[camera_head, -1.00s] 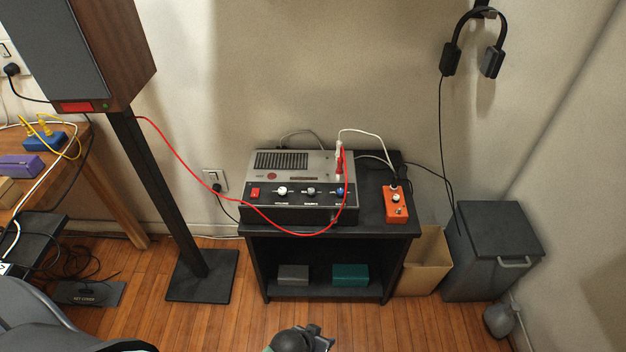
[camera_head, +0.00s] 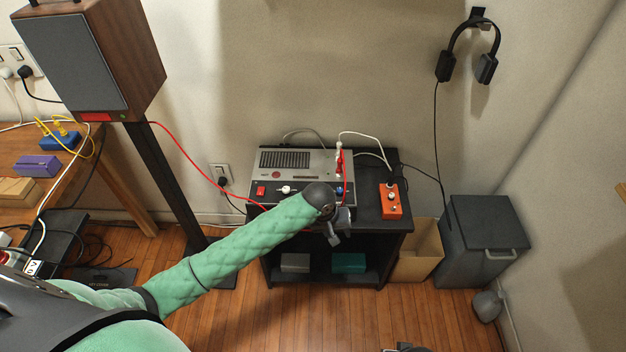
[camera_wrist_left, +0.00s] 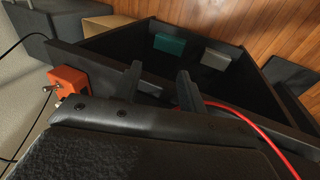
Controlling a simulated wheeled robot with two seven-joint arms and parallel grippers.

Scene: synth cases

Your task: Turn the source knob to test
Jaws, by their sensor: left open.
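The grey and black device (camera_head: 300,160) stands on the black stand. Its front panel shows a red switch (camera_head: 261,190), a white knob (camera_head: 285,189) and a blue knob (camera_head: 339,190). My left wrist covers the middle of the panel, including a knob there. I cannot read which knob is the source knob. My left gripper (camera_head: 335,236) is open and empty, in front of the device's lower front edge; its two fingers also show in the left wrist view (camera_wrist_left: 158,88). A dark part at the bottom edge (camera_head: 405,347) may be my right gripper; its fingers cannot be made out.
A red cable (camera_head: 195,168) runs from the speaker (camera_head: 90,60) to the device. A grey bin (camera_head: 485,240) and cardboard box (camera_head: 420,262) stand right.

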